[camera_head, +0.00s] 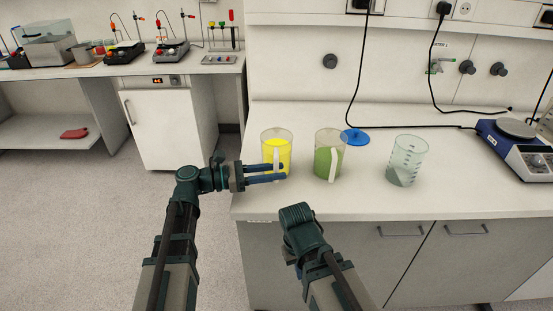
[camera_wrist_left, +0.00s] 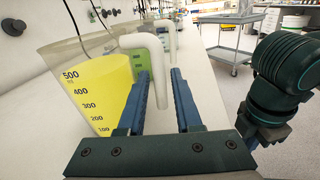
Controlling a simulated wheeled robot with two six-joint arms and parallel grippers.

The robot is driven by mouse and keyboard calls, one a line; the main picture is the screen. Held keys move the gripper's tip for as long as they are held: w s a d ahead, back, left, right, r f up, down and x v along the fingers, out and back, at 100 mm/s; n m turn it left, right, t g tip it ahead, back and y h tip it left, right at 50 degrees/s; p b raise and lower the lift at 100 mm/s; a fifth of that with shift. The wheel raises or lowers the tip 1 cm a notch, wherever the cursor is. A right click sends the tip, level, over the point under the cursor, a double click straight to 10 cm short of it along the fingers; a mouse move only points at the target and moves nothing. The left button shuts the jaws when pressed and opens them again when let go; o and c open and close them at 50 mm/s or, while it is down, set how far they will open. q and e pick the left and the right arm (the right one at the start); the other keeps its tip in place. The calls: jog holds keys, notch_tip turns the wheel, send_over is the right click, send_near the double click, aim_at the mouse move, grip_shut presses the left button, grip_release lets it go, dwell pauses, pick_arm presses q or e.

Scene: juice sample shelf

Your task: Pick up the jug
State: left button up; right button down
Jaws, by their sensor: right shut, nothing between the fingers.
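A clear jug with yellow liquid (camera_head: 269,145) stands upright on the white bench near its left end, its pale handle facing the front. It also shows in the left wrist view (camera_wrist_left: 95,85), with volume marks up to 500. My left gripper (camera_head: 286,173) is open, its two blue fingers level at the jug's front. In the left wrist view the fingers (camera_wrist_left: 158,75) lie on either side of the handle (camera_wrist_left: 158,80), with a gap visible. My right gripper (camera_head: 297,212) is low in front of the bench edge, shut and empty; its fingertips are hard to see.
A jug with green liquid (camera_head: 324,150) stands just right of the yellow one. A clear beaker (camera_head: 408,160) stands further right, and a blue-and-white stirrer (camera_head: 515,145) at the right end. A blue disc (camera_head: 355,136) lies behind. The bench front is clear.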

pick_arm(q)
jog(key=shift+w+d, duration=0.2)
jog(key=shift+d, duration=0.75)
jog(key=shift+w+d, duration=0.15)
jog(key=shift+d, duration=0.8)
grip_shut()
